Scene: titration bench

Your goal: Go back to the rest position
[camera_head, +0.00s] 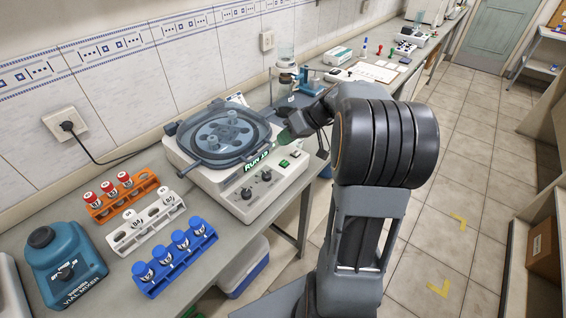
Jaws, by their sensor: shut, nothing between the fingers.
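My arm rises at the lower middle and bends left toward the bench. My gripper (287,134) is shut and empty, just right of the centrifuge, above its front panel's right end. Its fingertips are small and partly hidden by the wrist. The centrifuge (224,186) is a white box with a clear lid (226,133) lowered over a round rotor. Its green display (257,161) appears to read "RUN 15". I cannot tell whether the gripper touches the centrifuge.
On the bench left stand an orange rack (122,200) with red-capped vials, a white rack (147,229), a blue rack (176,262) with blue-capped vials and a teal vial mixer (66,268). A blue-white box (243,272) sits below. Tiled floor (470,185) at right is clear.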

